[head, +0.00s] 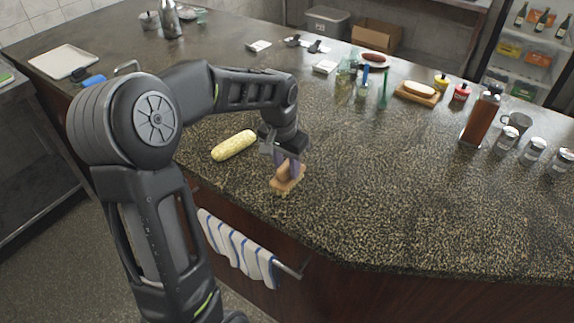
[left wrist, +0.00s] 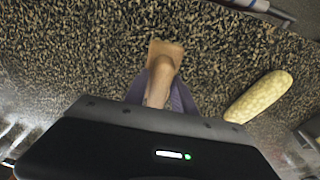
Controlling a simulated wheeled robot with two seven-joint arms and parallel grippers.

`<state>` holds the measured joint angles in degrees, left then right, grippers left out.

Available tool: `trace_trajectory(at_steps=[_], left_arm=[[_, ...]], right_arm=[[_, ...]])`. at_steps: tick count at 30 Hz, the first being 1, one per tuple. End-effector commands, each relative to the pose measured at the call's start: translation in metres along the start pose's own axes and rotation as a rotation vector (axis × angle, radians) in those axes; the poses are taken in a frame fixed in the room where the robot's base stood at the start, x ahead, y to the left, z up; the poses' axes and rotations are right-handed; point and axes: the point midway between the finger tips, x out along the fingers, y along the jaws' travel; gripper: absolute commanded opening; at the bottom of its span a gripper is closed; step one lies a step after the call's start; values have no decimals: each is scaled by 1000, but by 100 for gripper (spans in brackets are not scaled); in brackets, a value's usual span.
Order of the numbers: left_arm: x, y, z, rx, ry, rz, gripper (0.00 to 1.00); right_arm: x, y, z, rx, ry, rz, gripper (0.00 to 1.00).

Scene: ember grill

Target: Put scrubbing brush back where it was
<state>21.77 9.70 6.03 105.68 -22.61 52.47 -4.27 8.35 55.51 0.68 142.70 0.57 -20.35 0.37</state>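The scrubbing brush (head: 286,179) is a wooden brush with a tan handle and pale bristles. It is at the near edge of the speckled counter (head: 340,175), and appears to rest on it. My left gripper (head: 287,165) is over the brush with its purple fingers on either side of the handle. In the left wrist view the brush (left wrist: 165,55) stands out between the fingers, which hide part of the handle. The fingers look closed on the handle. My right gripper is not in view.
A corn cob (head: 233,145) lies just left of my left gripper. A striped towel (head: 235,246) hangs on a rail below the counter edge. Bottles and jars (head: 533,150) stand at the right. The counter right of the brush is clear.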

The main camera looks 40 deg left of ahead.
Motion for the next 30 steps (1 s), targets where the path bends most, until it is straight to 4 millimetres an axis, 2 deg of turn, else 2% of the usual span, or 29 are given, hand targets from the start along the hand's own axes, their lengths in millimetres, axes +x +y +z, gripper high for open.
trace_trajectory(at_steps=[5, 17, 23, 30], left_arm=[[0, 0, 0, 0, -1, 0, 45], [-8, 0, -1, 0, 1, -1, 45], [-38, 0, -1, 0, 5, -2, 45], [-89, 0, -1, 0, 5, -2, 45]], right_arm=[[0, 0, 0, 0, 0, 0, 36], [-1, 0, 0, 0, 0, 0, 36], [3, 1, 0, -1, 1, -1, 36], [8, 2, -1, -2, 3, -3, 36]])
